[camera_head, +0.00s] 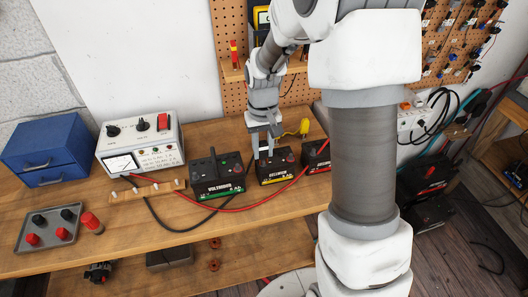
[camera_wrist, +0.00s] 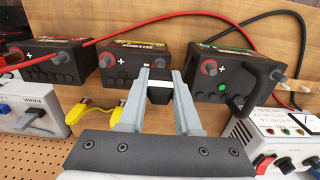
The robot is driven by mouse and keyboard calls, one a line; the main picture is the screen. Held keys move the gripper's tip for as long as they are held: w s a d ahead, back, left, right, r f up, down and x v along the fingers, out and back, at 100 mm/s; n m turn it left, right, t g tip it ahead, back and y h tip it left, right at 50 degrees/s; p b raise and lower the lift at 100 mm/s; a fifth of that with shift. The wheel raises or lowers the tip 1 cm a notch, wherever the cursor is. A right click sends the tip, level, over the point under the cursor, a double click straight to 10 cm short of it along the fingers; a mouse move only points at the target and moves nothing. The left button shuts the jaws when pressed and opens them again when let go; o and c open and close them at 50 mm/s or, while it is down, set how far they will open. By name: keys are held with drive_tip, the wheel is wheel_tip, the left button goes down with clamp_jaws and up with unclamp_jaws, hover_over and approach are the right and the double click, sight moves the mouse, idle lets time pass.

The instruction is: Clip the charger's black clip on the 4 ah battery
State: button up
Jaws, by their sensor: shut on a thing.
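My gripper (camera_head: 265,152) is over the left end of the middle battery (camera_head: 275,170), which has a yellow label. In the wrist view its fingers (camera_wrist: 158,80) are shut on a small black block, seemingly the black clip (camera_wrist: 158,94), beside that battery's (camera_wrist: 128,62) terminal end. I cannot tell whether the clip touches a post. A green-labelled battery (camera_head: 217,180) stands to the left and a red-labelled one (camera_head: 316,155) to the right. Their Ah figures are too small to read surely. The charger (camera_head: 140,146) is a white box with a meter. Its red cable (camera_head: 262,200) runs toward the right battery.
A blue drawer box (camera_head: 45,150) and a grey tray (camera_head: 50,228) with knobs stand at the left. A yellow item (camera_head: 304,127) lies behind the batteries, also in the wrist view (camera_wrist: 98,108). A black cable (camera_head: 165,225) loops in front. The green battery's handle (camera_wrist: 262,75) stands high.

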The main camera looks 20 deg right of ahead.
sight(263, 142)
drive_tip(key=shift+r+p, duration=1.45)
drive_tip(key=shift+r, duration=0.6)
drive_tip(key=shift+r, duration=0.1)
drive_tip(key=shift+r+p, duration=0.25)
drive_tip(key=shift+p, duration=0.05)
wheel_tip(263, 142, up, 4)
drive_tip(key=p, duration=0.2)
drive_tip(key=shift+f+p, duration=0.25)
drive_tip(key=shift+p, duration=0.05)
drive_tip(key=d+f+b, duration=0.1)
drive_tip(key=d, duration=0.4)
drive_tip(key=d+f+b, duration=0.1)
drive_tip(key=d+f, duration=0.1)
drive_tip(key=d, duration=0.3)
drive_tip(key=d+f+b, duration=0.1)
drive_tip(key=d, duration=0.4)
drive_tip(key=shift+f, duration=0.3)
drive_tip(key=shift+f+b, duration=0.55)
drive_tip(key=shift+f, duration=0.15)
drive_tip(key=shift+f, duration=0.1)
